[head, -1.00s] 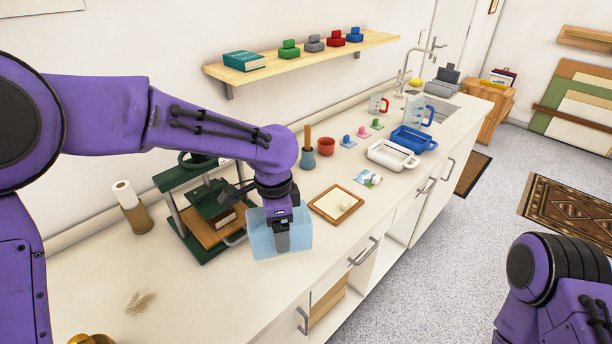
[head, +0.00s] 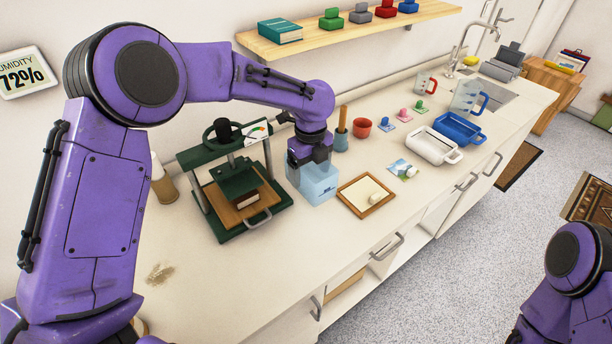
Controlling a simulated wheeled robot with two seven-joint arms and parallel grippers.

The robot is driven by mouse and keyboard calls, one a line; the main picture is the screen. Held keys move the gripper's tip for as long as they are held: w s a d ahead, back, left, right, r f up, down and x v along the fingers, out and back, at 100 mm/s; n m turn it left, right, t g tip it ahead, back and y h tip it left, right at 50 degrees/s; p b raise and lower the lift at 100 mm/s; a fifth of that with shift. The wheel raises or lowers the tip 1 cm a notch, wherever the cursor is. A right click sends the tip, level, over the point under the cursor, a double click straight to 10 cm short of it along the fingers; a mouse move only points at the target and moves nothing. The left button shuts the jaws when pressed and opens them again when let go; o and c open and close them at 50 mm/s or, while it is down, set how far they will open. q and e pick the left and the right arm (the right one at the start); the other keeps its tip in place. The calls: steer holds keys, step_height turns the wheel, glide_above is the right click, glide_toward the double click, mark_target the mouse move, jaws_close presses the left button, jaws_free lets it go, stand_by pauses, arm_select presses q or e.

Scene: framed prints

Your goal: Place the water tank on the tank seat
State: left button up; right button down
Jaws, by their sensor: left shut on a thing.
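The water tank (head: 320,188) is a translucent light-blue box. It is at the counter between the green press and the wooden frame. My left gripper (head: 309,160) reaches down from above and is shut on the tank, its fingers partly hidden by the wrist. The tank looks upright, but I cannot tell whether its bottom touches the counter. I cannot pick out a tank seat; it may be hidden behind or under the tank. Only part of my right arm shows at the lower right; its gripper is out of view.
The green press (head: 238,190) stands close left of the tank. The wooden frame (head: 366,195) lies close right, and a teal pot with a wooden handle (head: 341,140) stands behind. White (head: 433,146) and blue (head: 460,127) trays lie farther right.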

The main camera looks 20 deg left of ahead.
mark_target(304, 172)
arm_select(q)
steer(key=w+a+f, duration=0.2)
steer(key=f, duration=0.1)
steer(key=shift+w+a+f+p, duration=0.1)
steer(key=shift+a+f+p, duration=0.05)
steer(key=shift+f+p, duration=0.2)
step_height(304, 172, down, 2)
steer(key=shift+f+p, duration=0.2)
steer(key=shift+p, duration=0.6)
steer(key=shift+f, duration=0.25)
steer(key=shift+f, duration=0.1)
steer(key=o, duration=1.1)
steer(key=shift+c, duration=0.2)
